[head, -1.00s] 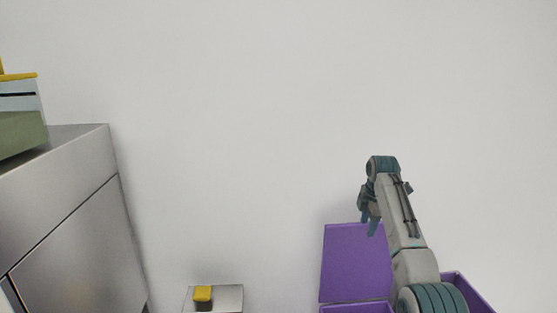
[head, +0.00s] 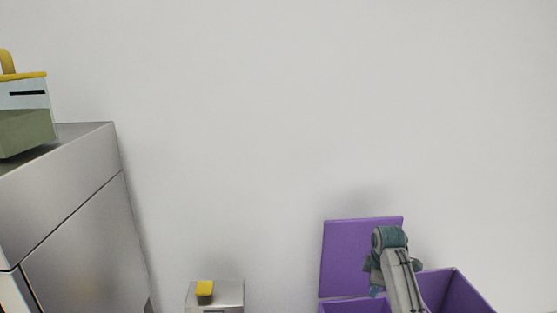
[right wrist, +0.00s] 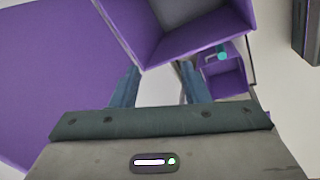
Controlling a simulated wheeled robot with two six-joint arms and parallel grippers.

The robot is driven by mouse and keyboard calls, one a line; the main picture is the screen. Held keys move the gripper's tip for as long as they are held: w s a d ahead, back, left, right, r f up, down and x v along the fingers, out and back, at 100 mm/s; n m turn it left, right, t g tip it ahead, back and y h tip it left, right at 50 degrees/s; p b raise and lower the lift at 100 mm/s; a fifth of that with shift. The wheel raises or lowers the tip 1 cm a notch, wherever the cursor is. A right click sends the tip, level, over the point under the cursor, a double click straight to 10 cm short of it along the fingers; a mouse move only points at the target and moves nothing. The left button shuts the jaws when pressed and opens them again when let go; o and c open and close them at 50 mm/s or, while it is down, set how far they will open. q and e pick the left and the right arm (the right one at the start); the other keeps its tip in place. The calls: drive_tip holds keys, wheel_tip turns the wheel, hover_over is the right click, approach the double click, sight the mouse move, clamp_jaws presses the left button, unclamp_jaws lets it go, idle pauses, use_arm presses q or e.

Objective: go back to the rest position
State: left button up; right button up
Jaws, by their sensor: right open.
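My right gripper (head: 376,286) is in front of the purple bin at the lower right of the head view. In the right wrist view its two fingers (right wrist: 158,84) stand apart with nothing between them. The purple bin (head: 470,292) has its lid (head: 345,255) raised against the wall. Purple surfaces of a bin (right wrist: 190,45) also fill much of the right wrist view. The bin's lower part is cut off by the head view's bottom edge. My left gripper is not in view.
A grey metal cabinet (head: 80,235) stands at the left with a clear, yellow-topped container (head: 27,115) on it. A small metal box (head: 229,293) with a yellow-topped item (head: 204,290) stands low in the middle. The pale wall behind is bare.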

drive_tip(key=s+f+m, duration=0.3)
drive_tip(key=s+f, duration=0.3)
drive_tip(key=s, duration=0.5)
drive_tip(key=s+f+m, duration=0.4)
drive_tip(key=s+f, duration=0.2)
drive_tip(key=s, duration=0.6)
drive_tip(key=s+r+m+t, duration=0.1)
drive_tip(key=s+r+m, duration=0.15)
drive_tip(key=s, duration=0.95)
drive_tip(key=s+r+m, duration=0.2)
drive_tip(key=s+m, duration=0.2)
drive_tip(key=s, duration=0.8)
wheel_tip(320, 180, down, 31)
drive_tip(key=d+g, duration=0.1)
drive_tip(key=d, duration=0.1)
drive_tip(key=s+d+f+g, duration=0.1)
drive_tip(key=s+f, duration=1.6)
drive_tip(key=f, duration=0.1)
drive_tip(key=shift+s+f, duration=0.2)
drive_tip(key=shift+s, duration=0.15)
